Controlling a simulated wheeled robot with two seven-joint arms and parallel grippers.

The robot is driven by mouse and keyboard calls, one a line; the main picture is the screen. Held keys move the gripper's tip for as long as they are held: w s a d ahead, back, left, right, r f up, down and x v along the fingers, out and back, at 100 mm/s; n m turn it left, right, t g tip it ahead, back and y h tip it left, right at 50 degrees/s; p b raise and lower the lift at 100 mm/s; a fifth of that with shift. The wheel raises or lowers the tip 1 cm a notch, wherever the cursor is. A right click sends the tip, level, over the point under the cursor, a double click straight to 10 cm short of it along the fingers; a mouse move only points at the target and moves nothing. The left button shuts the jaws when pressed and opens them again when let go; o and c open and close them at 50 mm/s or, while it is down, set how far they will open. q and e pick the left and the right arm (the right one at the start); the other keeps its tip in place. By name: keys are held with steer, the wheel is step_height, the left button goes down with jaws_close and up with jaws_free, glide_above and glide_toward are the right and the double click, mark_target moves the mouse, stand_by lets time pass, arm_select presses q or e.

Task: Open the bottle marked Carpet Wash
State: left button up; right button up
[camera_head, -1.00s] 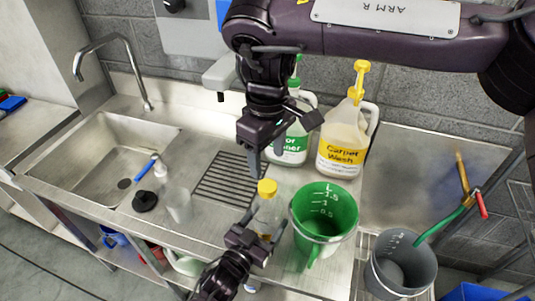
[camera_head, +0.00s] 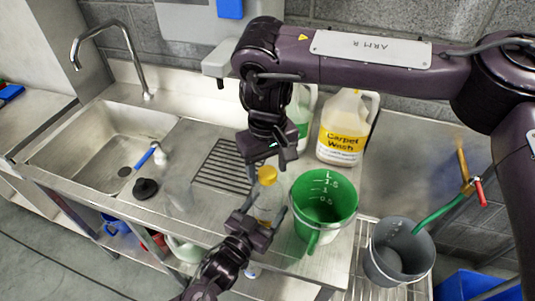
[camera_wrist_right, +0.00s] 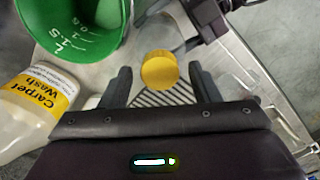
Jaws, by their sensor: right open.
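A small clear bottle (camera_head: 267,207) with a yellow cap (camera_head: 267,175) stands near the counter's front; any marking on it is unreadable. My left gripper (camera_head: 264,214) has its fingers around the bottle's body, apparently closed on it. My right gripper (camera_head: 269,163) is open just over the cap. In the right wrist view the yellow cap (camera_wrist_right: 159,70) shows between the right gripper's spread fingers (camera_wrist_right: 161,86), with gaps on both sides. A large jug (camera_head: 341,135) labelled Carpet Wash stands behind, its top hidden by my right arm; its label also shows in the wrist view (camera_wrist_right: 40,98).
A green measuring jug (camera_head: 322,205) stands close right of the bottle, with a grey bucket (camera_head: 398,258) beyond it. A green-labelled jug (camera_head: 301,115) is partly behind my right arm. The drain grate (camera_head: 222,165) and sink (camera_head: 95,150) lie left.

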steer(key=shift+f, duration=0.2)
steer(key=c, duration=1)
steer(key=shift+c, duration=0.2)
